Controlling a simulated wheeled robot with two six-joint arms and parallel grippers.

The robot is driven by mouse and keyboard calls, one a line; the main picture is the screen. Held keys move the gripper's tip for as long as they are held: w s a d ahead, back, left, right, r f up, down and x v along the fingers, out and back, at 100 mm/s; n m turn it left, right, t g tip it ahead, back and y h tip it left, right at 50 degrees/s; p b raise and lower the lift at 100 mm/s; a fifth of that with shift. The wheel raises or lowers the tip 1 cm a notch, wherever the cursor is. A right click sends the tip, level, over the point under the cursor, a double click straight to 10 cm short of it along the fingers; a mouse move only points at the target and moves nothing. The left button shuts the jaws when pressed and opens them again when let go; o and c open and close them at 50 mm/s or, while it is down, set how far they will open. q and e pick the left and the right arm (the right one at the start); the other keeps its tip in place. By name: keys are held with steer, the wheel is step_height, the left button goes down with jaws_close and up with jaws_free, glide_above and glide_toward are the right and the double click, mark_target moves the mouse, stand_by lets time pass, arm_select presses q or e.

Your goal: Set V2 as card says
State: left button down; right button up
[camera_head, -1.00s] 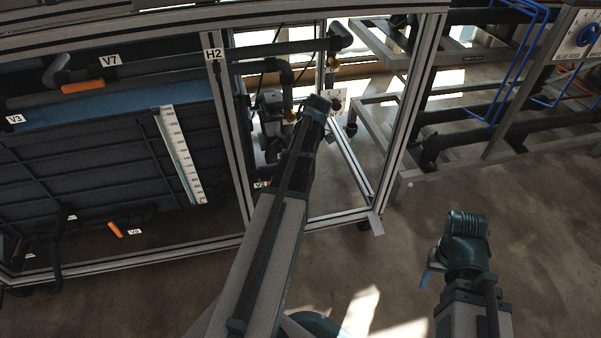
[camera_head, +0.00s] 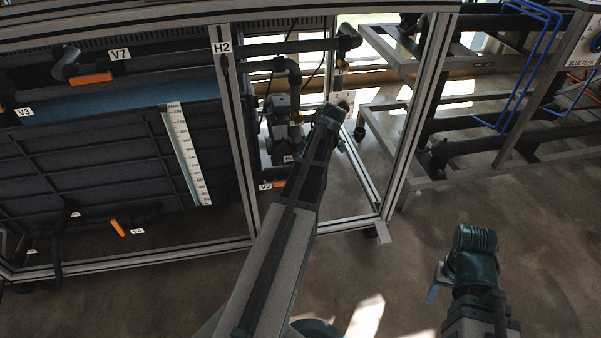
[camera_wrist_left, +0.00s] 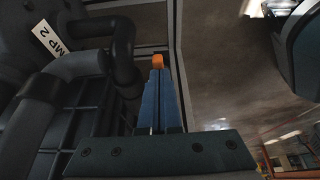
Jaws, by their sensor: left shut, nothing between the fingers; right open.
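The V2 label (camera_head: 266,187) is low inside the framed bay, left of my left arm. A small orange handle part (camera_head: 280,183) shows beside it, partly hidden by the arm. My left arm reaches into the bay; its fingers are hidden in the head view. In the left wrist view my left gripper (camera_wrist_left: 160,80) is shut and empty, with an orange handle end (camera_wrist_left: 158,61) just beyond the blue fingertips. I cannot tell whether they touch. My right gripper (camera_head: 432,290) is open and empty over the floor. No readable card shows.
V7 (camera_head: 120,54) and V3 (camera_head: 25,112) are farther left. Open floor lies in front.

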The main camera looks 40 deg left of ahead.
arm_select(q)
steer(key=shift+d+f, duration=0.2)
steer(key=shift+f, duration=0.1)
arm_select(e)
steer(key=shift+f, duration=0.2)
